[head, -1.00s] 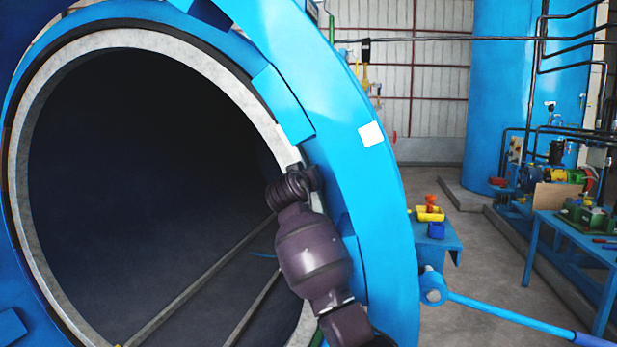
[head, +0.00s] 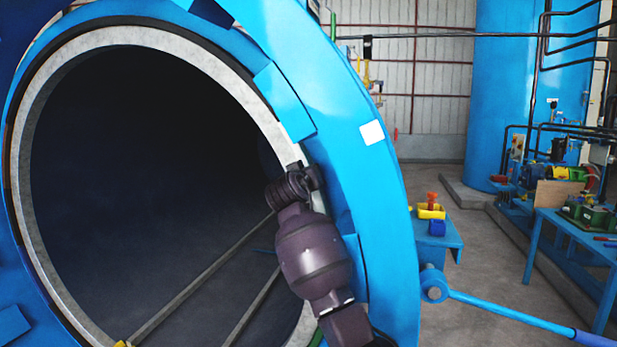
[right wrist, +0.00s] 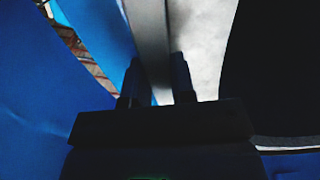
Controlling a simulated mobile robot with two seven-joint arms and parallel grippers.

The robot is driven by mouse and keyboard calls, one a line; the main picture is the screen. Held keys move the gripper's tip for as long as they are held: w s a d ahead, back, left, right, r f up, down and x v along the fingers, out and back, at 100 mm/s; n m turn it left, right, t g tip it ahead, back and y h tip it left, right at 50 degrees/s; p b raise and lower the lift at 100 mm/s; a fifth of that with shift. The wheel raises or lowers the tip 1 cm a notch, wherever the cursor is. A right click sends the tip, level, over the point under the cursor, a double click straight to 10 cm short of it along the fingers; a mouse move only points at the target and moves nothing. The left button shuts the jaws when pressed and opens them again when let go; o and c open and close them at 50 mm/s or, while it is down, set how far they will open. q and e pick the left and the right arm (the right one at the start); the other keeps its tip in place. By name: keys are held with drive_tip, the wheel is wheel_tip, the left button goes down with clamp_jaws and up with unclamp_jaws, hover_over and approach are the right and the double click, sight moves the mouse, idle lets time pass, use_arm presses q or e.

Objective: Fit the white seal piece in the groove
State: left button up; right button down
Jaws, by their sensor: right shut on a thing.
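My right gripper (head: 303,182) is at the right side of the round vessel mouth, beside the pale grey rim (head: 236,82). In the right wrist view its two dark fingers (right wrist: 156,82) are shut on a pale strip, the white seal piece (right wrist: 150,35). The strip runs up out of the picture between the fingers. In the head view the fingertips and the held part are mostly hidden by the wrist. A dark ring gap, apparently the groove, lies between the grey rim and the blue ring. I cannot tell whether the strip touches it. My left gripper is not in view.
The blue locking ring (head: 347,105), with a white patch (head: 372,132), curves close to the right of my arm. The dark vessel interior (head: 150,180) is open on the left. A blue handle bar (head: 510,317) and small blue table (head: 447,247) stand to the right.

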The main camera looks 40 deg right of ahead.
drive_tip(key=shift+w+d+r, duration=0.1)
drive_tip(key=shift+w+d, duration=0.25)
drive_tip(key=shift+d, duration=0.1)
idle(1.3)
drive_tip(key=c, duration=0.9)
unclamp_jaws()
drive_tip(key=shift+s+a+f, duration=0.1)
drive_tip(key=shift+a+f, duration=0.1)
drive_tip(key=shift+a, duration=0.1)
drive_tip(key=v, duration=1)
drive_tip(key=shift+s+r+b, duration=0.15)
drive_tip(key=shift+s+b, duration=0.05)
drive_tip(key=shift+b, duration=0.1)
